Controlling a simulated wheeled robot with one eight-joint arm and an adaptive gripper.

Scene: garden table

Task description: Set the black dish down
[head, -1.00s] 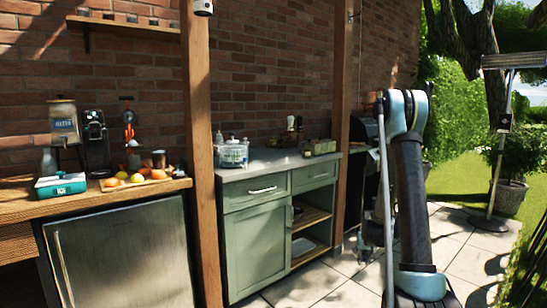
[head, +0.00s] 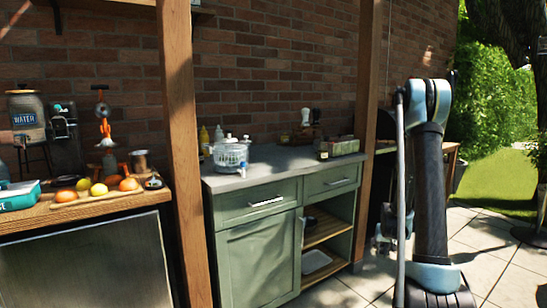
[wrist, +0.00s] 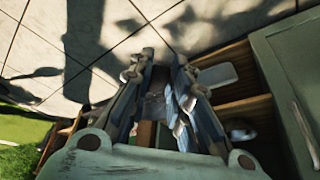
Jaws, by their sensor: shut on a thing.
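My gripper shows in the wrist view (wrist: 163,62), pointing away from the camera with paving behind it. Its fingers are shut on a small dark thing (wrist: 155,95), taken to be the black dish; the fingers hide most of it and its shape is unclear. In the head view my gripper (head: 385,240) hangs low behind my arm, right of the green cabinet (head: 258,240), and the held thing cannot be made out. The cabinet's grey worktop (head: 275,168) is higher than my gripper and to its left.
A wooden counter (head: 80,215) at left holds fruit and a teal box (head: 18,195). A white tray (head: 315,261) lies on the open lower shelf.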

